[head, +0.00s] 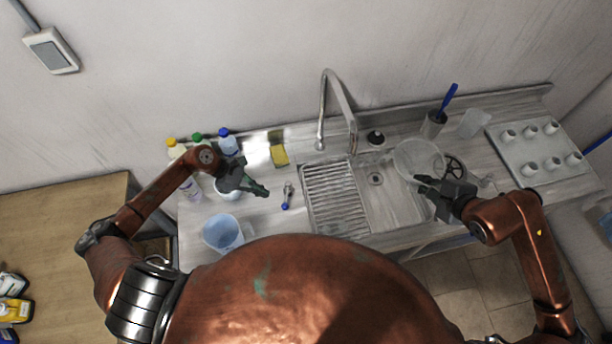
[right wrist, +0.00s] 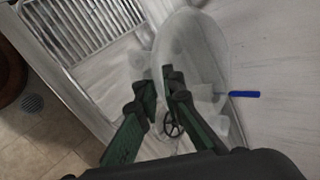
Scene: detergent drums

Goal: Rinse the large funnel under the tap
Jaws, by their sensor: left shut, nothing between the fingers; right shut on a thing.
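The large funnel (head: 418,157) is translucent and pale, held over the right edge of the sink basin (head: 392,210). My right gripper (head: 422,184) is shut on it at its near side. In the right wrist view the funnel (right wrist: 205,45) rises tilted beyond the fingertips (right wrist: 172,78), its wide mouth facing away; the fingers partly hide its lower part. The tap (head: 333,100) is a tall curved metal spout behind the sink, left of the funnel and apart from it. No water stream is visible. My left gripper (head: 264,190) is shut and empty above the left counter.
A ribbed drainboard (head: 335,196) lies left of the basin. Bottles (head: 228,144), a yellow sponge (head: 279,155), a blue jug (head: 222,233) and a small blue-tipped tool (head: 287,196) stand or lie left. A dark handwheel (head: 455,167), a cup with a blue-handled brush (head: 434,122) and a peg board (head: 545,155) are right.

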